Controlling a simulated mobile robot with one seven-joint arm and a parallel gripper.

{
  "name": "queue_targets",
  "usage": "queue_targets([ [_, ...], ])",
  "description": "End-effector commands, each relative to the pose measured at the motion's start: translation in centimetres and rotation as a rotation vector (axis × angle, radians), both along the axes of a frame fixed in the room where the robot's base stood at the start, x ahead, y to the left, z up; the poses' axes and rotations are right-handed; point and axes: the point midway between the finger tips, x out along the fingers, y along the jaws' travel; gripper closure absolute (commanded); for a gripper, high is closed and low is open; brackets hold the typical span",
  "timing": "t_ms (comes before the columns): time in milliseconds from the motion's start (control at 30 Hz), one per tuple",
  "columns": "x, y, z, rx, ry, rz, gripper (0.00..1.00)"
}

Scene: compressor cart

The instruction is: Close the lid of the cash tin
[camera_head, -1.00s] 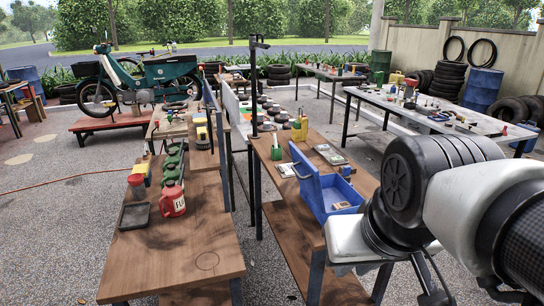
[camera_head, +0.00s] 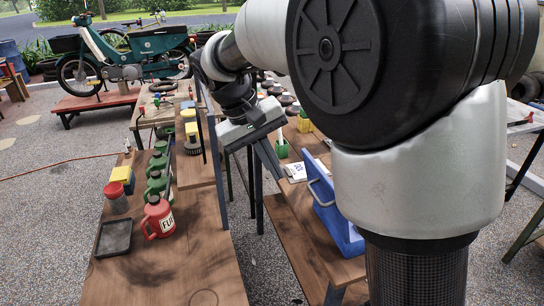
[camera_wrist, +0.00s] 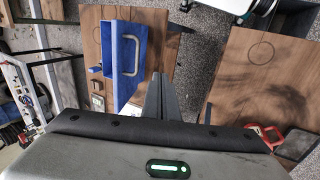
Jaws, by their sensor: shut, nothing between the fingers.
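The blue cash tin (camera_head: 349,236) sits on the wooden bench right of the gap, its lid (camera_head: 322,196) standing up, open. The lid's outer face, with a grey handle, faces my gripper. My arm hides much of the tin in the head view. The wrist view shows the lid (camera_wrist: 127,82) and its handle from above, hiding most of the tin's inside. My gripper (camera_head: 275,178) is shut and empty, pointing down on the lid's outer side. In the wrist view its fingertips (camera_wrist: 158,78) appear just right of the lid, apparently apart from it.
White cards (camera_head: 295,171) and a green container (camera_head: 281,149) lie near the tin. The left bench holds a red can (camera_head: 158,217), a black tray (camera_head: 114,237) and several green bottles. A dark post stands close to my gripper. A gap separates the benches.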

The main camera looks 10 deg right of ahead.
Motion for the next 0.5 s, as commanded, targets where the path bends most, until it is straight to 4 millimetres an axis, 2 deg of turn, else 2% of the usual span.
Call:
queue_targets([
  [400,0.5,-3.4,-8.2,0.000,0.004,-0.002,1.00],
  [500,0.9,-5.1,-7.8,0.002,-0.001,-0.004,1.00],
])
